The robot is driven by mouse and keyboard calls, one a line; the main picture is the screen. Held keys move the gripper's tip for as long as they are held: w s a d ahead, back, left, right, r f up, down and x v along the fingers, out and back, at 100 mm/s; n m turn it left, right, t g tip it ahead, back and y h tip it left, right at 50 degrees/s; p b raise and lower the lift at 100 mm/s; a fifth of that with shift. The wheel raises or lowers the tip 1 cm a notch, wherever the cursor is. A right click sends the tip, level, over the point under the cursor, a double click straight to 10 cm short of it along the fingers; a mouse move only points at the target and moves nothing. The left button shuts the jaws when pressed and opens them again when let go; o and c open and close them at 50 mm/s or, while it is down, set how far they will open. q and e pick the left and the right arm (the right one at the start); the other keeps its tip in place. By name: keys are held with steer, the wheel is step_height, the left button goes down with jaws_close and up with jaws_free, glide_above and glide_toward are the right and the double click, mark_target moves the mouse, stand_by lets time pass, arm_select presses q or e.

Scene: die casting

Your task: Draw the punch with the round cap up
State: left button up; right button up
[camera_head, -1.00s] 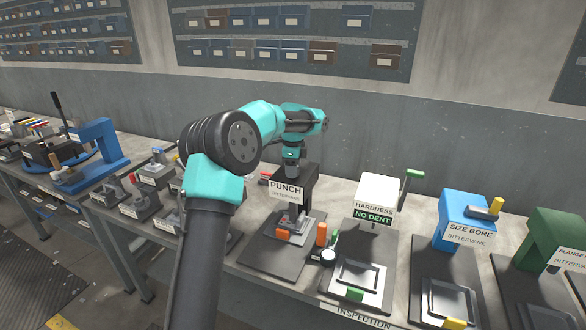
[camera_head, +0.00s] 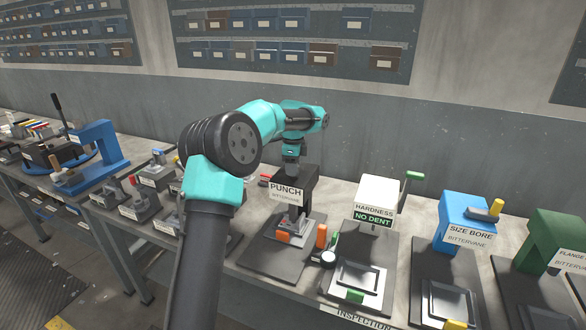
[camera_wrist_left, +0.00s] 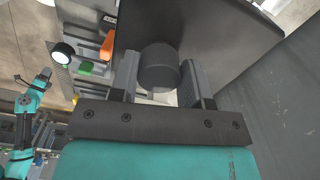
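The black punch press (camera_head: 298,186), labelled PUNCH, stands on the bench near the middle of the head view. Its round cap (camera_wrist_left: 158,68) shows in the left wrist view as a dark cylinder. A grey part (camera_head: 291,226) sits under the press head. A small teal arm (camera_wrist_left: 35,98) shows in the left wrist view; its gripper is too small to read.
An orange handle (camera_head: 321,236) and a dial gauge (camera_head: 328,257) are right of the press base. The white hardness station (camera_head: 376,190) and blue size bore station (camera_head: 465,212) stand farther right. Grey fixtures (camera_head: 140,204) and a blue press (camera_head: 100,148) are on the left.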

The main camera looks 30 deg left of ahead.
arm_select(q)
steer(key=o, duration=0.4)
steer(key=shift+r, duration=0.1)
step_height(320, 180, up, 17)
steer(key=shift+r, duration=0.15)
stand_by(0.6)
stand_by(0.4)
